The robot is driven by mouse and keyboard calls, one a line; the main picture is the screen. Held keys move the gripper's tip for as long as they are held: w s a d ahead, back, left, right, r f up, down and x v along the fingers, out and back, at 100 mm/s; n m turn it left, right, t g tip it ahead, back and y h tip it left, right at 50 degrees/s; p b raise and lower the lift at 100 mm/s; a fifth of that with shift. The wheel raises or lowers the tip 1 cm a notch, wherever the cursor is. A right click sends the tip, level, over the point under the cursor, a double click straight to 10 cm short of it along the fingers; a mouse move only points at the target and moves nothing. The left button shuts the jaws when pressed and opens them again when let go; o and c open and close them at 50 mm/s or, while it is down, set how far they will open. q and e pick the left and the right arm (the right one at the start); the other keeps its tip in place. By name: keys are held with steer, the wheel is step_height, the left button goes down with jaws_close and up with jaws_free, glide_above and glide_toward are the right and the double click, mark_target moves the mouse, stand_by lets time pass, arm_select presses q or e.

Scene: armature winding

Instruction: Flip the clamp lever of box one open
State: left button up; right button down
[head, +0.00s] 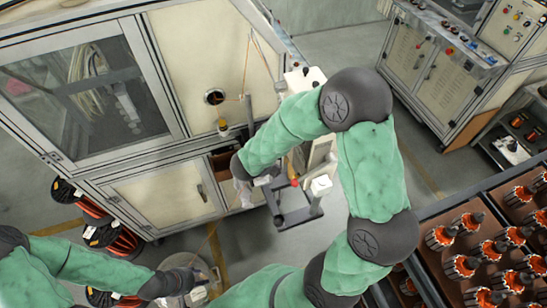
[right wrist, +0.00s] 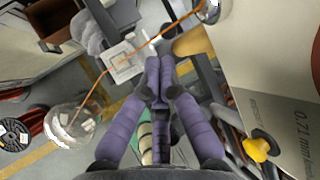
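My right gripper (right wrist: 159,65) has its two purple fingers side by side, with the tips together and nothing visible between them. In the head view the right arm reaches over to the cream machine's front, and the fingers are too small to tell apart. I cannot tell which part is the clamp lever of box one. My left gripper (head: 192,282) is low at the left, beside a clear dome (head: 188,264); its fingers are unclear.
A copper wire (right wrist: 150,42) runs past the fingertips from a clear dome (right wrist: 70,125). The cream machine (head: 160,195) stands behind the arms. A grey stand (head: 297,217) is close to the right arm. A rack of armatures (head: 490,250) fills the lower right.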

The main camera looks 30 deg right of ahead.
steer(key=v, duration=0.9)
steer(key=shift+d+r+p, duration=0.2)
steer(key=shift+r+p, duration=0.15)
